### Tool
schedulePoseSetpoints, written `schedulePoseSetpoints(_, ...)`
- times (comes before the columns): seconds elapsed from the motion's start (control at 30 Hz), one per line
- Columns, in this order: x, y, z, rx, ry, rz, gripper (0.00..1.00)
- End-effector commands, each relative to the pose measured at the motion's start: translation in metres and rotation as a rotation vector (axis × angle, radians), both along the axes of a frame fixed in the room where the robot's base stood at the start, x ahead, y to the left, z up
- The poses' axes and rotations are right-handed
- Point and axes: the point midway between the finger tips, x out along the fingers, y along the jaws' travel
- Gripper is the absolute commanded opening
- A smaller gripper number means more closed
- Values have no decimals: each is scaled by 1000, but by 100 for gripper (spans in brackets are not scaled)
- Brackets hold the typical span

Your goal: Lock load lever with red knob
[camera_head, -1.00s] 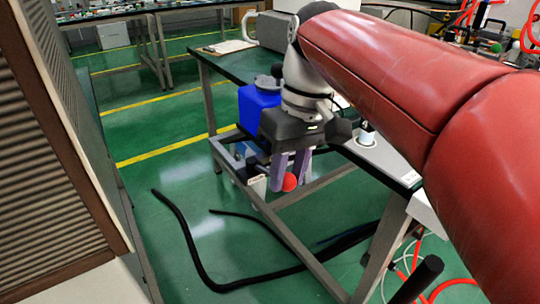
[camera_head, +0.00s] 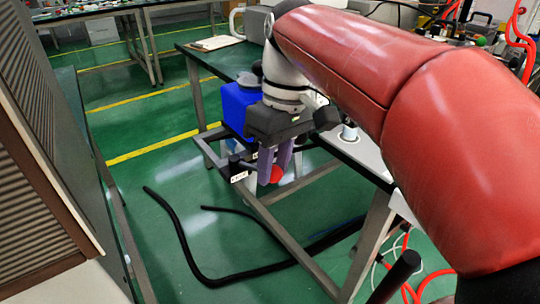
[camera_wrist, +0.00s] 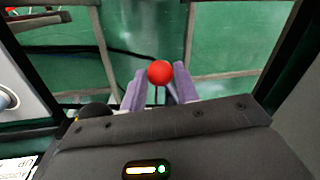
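The red knob (camera_head: 277,174) is a small ball low at the side of the dark-topped table. In the camera_wrist view the knob (camera_wrist: 160,72) sits between my fingertips, with part of a thin dark stem below it. My gripper (camera_head: 276,168), dark with two purple fingers, points down at the knob. My gripper (camera_wrist: 160,78) has one finger on each side of the knob, close against it, and appears shut on it. Most of the lever is hidden by the fingers and gripper body, so its angle cannot be told.
A blue container (camera_head: 238,108) stands just behind my gripper. A grey metal frame and table leg (camera_head: 285,237) lie below and right. Black hoses (camera_head: 215,284) lie on the green floor. A louvred cabinet (camera_head: 35,150) fills the left edge; the floor between is open.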

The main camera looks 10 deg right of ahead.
Motion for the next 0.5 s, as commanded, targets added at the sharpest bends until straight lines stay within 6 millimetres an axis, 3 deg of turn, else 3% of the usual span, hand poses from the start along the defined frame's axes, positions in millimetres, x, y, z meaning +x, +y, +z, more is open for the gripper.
schedulePoseSetpoints(0.03, 0, 0, 0, 0, 0, -1, 37)
schedulePoseSetpoints(0.13, 0, 0, 0, 0, 0, -1, 50)
schedulePoseSetpoints(0.5, 1, -1, 9, 0, -1, -1, 50)
